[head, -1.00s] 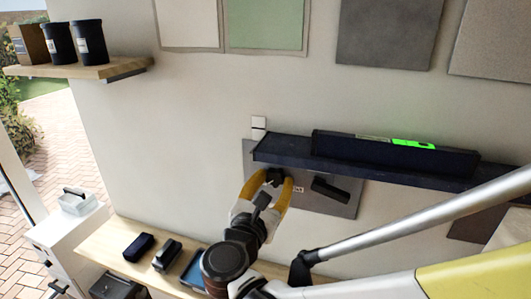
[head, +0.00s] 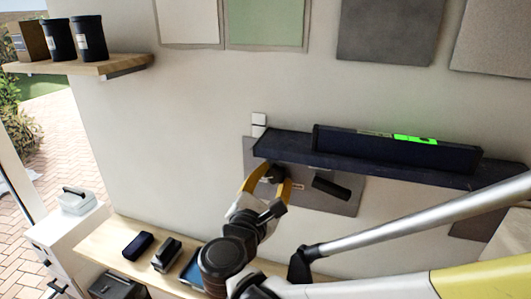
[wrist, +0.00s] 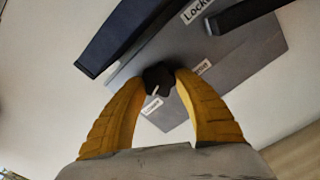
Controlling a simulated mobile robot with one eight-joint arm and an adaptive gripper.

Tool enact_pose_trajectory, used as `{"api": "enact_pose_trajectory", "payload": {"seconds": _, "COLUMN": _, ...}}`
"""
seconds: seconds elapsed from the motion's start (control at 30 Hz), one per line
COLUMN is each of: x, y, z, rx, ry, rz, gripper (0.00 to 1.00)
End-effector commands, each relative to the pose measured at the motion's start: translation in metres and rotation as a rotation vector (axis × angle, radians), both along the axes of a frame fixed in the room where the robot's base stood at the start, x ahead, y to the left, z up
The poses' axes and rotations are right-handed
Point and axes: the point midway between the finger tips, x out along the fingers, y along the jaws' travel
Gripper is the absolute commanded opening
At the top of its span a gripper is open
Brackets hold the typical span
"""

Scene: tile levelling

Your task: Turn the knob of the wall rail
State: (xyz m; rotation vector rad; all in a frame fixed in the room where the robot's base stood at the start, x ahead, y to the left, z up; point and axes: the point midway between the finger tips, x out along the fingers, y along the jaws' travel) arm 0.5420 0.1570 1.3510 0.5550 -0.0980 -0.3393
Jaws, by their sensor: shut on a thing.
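The dark lobed knob (wrist: 158,77) sits on a grey wall plate (wrist: 245,60) and shows a white pointer mark. My gripper (wrist: 159,80) has its two yellow fingers closed on the knob, one on each side. In the head view the knob (head: 273,174) is partly hidden by my gripper (head: 268,184). The dark wall rail (head: 283,149) runs above the plate, and part of it shows in the wrist view (wrist: 130,35). A black handle (head: 331,188) is on the plate, right of the knob. A label beginning "Lock" shows near it in the wrist view.
A dark level (head: 385,151) with a lit green window rests on the rail. Below, a wooden bench (head: 125,232) carries several small dark items. A shelf with containers (head: 95,68) is at upper left. Tile samples hang above the rail.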

Motion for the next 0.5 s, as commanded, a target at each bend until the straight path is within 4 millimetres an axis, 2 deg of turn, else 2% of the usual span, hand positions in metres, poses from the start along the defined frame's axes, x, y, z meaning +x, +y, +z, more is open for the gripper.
{"api": "enact_pose_trajectory", "payload": {"seconds": 0.03, "x": 0.0002, "y": 0.0001, "z": 0.0005, "rx": -0.001, "ry": 0.000, "rz": -0.001, "gripper": 0.07}}
{"api": "enact_pose_trajectory", "payload": {"seconds": 0.07, "x": 0.0002, "y": 0.0001, "z": 0.0005, "rx": -0.001, "ry": 0.000, "rz": -0.001, "gripper": 0.40}}
{"api": "enact_pose_trajectory", "payload": {"seconds": 0.13, "x": 0.0003, "y": 0.0001, "z": 0.0005, "rx": -0.002, "ry": 0.000, "rz": -0.001, "gripper": 0.61}}
{"api": "enact_pose_trajectory", "payload": {"seconds": 0.5, "x": -0.0037, "y": 0.0019, "z": 0.0002, "rx": -0.002, "ry": 0.000, "rz": 0.001, "gripper": 0.61}}
